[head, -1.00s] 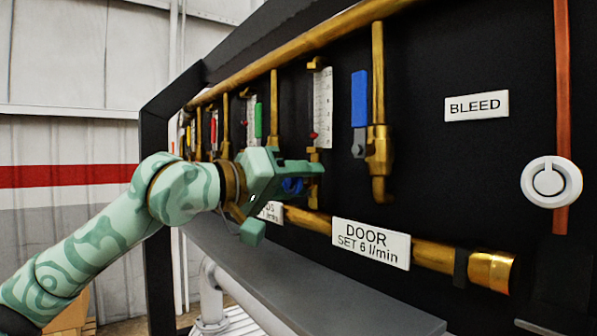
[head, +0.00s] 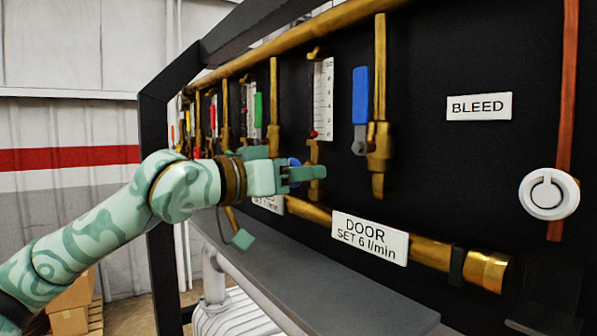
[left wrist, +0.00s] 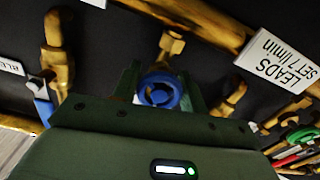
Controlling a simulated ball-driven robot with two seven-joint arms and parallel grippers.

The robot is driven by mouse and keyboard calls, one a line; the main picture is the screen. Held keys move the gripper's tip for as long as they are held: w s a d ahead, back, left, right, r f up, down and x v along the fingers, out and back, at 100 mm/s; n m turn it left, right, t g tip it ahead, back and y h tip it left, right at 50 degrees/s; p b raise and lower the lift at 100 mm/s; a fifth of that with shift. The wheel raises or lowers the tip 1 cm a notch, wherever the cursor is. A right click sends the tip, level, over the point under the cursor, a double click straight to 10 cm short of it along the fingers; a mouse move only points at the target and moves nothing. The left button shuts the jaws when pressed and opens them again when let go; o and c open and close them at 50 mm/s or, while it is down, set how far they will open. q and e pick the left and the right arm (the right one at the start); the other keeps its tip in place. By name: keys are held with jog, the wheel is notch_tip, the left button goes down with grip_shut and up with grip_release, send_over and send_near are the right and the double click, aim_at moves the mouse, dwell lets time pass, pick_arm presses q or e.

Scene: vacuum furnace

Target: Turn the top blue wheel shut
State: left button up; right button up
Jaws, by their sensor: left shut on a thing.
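The blue wheel (head: 294,163) shows only as a sliver behind my left gripper (head: 302,174) in the head view, below a clear gauge tube with a scale. In the left wrist view the small round blue wheel (left wrist: 159,93) sits between the two fingers of my left gripper (left wrist: 162,88), in front of a brass fitting. The fingers are closed on its sides. The far side of the wheel and its stem are hidden. My right gripper is in neither view.
A blue lever (head: 360,95) stands upright on a brass valve (head: 379,147) to the right. Brass pipes, a DOOR label (head: 370,238) and a BLEED label (head: 478,106) are on the black panel. A grey ledge (head: 310,270) runs below; the space above it is mostly free.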

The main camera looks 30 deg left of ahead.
pick_arm(q)
jog(key=shift+f, duration=0.2)
jog(key=o, duration=1)
jog(key=shift+r, duration=0.1)
jog(key=b+v, duration=0.7)
jog(key=v, duration=0.9)
jog(key=shift+s+a, duration=0.1)
